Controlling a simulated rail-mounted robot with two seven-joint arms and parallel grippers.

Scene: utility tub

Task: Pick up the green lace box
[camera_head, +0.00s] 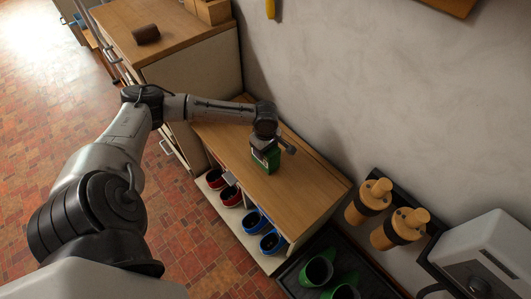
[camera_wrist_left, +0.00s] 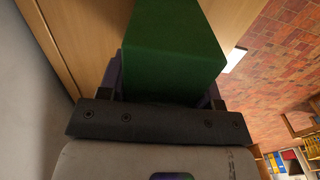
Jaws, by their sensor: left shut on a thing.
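The green lace box (camera_head: 268,160) is at the wooden top of the low shoe bench (camera_head: 300,200) in the head view. In the left wrist view the green box (camera_wrist_left: 172,48) stands out between the fingers. My left gripper (camera_head: 264,150) comes down over it from above and is shut on it. Whether the box rests on the bench top or is slightly lifted, I cannot tell. My right gripper is not in view.
Red shoes (camera_head: 231,194) and blue shoes (camera_head: 270,242) sit on the bench's lower shelf. A taller cabinet (camera_head: 200,80) with a brown roll (camera_head: 146,34) stands behind. Green boots (camera_head: 318,270) stand in a dark tray at right. The bench top's right part is clear.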

